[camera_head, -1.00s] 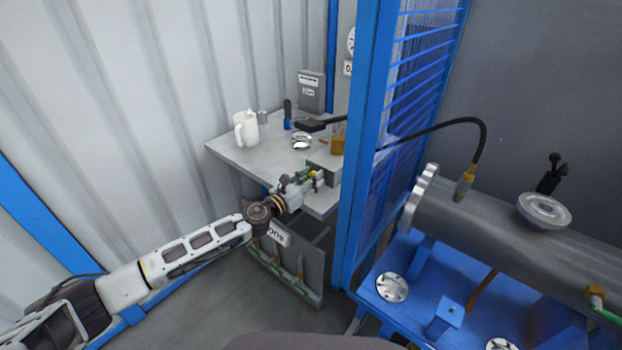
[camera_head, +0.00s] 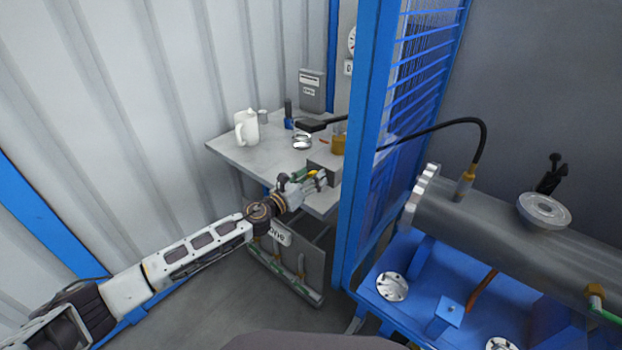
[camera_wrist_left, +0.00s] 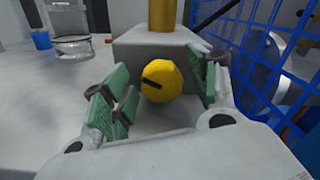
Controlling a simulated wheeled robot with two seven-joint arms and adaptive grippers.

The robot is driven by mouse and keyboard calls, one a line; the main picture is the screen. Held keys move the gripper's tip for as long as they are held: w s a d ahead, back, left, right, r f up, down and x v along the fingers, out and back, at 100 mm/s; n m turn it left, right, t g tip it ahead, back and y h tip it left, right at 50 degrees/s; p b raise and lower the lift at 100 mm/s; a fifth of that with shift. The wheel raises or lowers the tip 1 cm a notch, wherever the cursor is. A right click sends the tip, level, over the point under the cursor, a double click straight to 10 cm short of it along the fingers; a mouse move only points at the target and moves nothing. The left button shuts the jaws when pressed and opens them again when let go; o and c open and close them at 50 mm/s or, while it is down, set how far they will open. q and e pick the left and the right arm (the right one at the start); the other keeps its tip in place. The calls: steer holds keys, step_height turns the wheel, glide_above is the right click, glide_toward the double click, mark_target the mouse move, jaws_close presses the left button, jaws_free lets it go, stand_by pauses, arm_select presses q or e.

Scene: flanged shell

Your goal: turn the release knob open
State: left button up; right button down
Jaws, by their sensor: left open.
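The release knob (camera_wrist_left: 162,81) is yellow with a dark slot mark, on the front of a grey block (camera_wrist_left: 140,42) in the left wrist view. In the head view the grey block (camera_head: 325,171) sits at the right edge of the bench, and the knob is small and mostly hidden by my gripper. My left gripper (camera_wrist_left: 160,92) is open, with its green-padded fingers on either side of the knob. A gap shows on both sides, so I see no clear contact. The left gripper also shows in the head view (camera_head: 305,179). My right gripper is not in view.
The grey bench (camera_head: 225,146) carries a white jug (camera_head: 247,128), a glass dish (camera_head: 301,141) and a brass cylinder (camera_head: 338,144). A blue mesh guard post (camera_head: 362,150) stands close to the right of the block. A large flanged shell (camera_head: 490,225) lies beyond it.

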arm_select(q)
steer(key=shift+s+a, duration=0.1)
steer(key=v, duration=1.1)
steer(key=shift+s+a, duration=0.2)
steer(key=shift+s, duration=0.1)
stand_by(0.3)
stand_by(0.4)
